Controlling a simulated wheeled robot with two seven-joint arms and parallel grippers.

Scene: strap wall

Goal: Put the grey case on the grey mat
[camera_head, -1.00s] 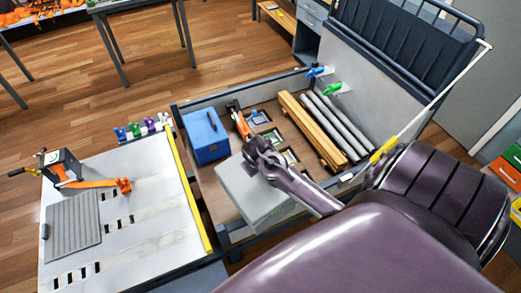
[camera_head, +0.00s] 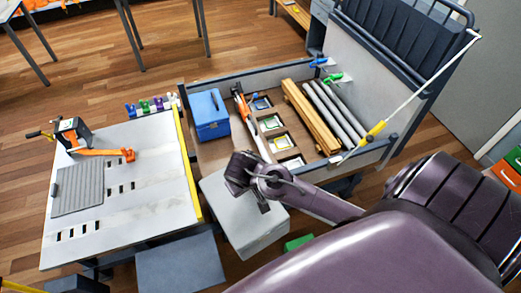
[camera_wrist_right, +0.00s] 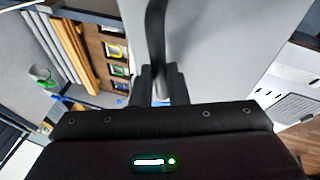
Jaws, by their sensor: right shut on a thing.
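The grey case (camera_head: 238,222) hangs from my right gripper (camera_head: 262,190), which is shut on its dark handle. The case is in front of the cart's near edge. In the right wrist view the gripper (camera_wrist_right: 157,88) closes around the dark handle strip, with the pale case top (camera_wrist_right: 215,45) around it. The ribbed grey mat (camera_head: 78,190) lies flat on the white table at the left, apart from the case. It also shows at the right of the right wrist view (camera_wrist_right: 292,110). My left gripper is not in view.
The cart bed (camera_head: 217,157) holds a blue box (camera_head: 208,114), wooden bars (camera_head: 312,118) and grey tubes (camera_head: 338,112). A yellow strip (camera_head: 187,165) edges the white table (camera_head: 150,205). An orange-and-black tool (camera_head: 72,132) stands behind the mat. A grey panel (camera_head: 180,263) sits low in front.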

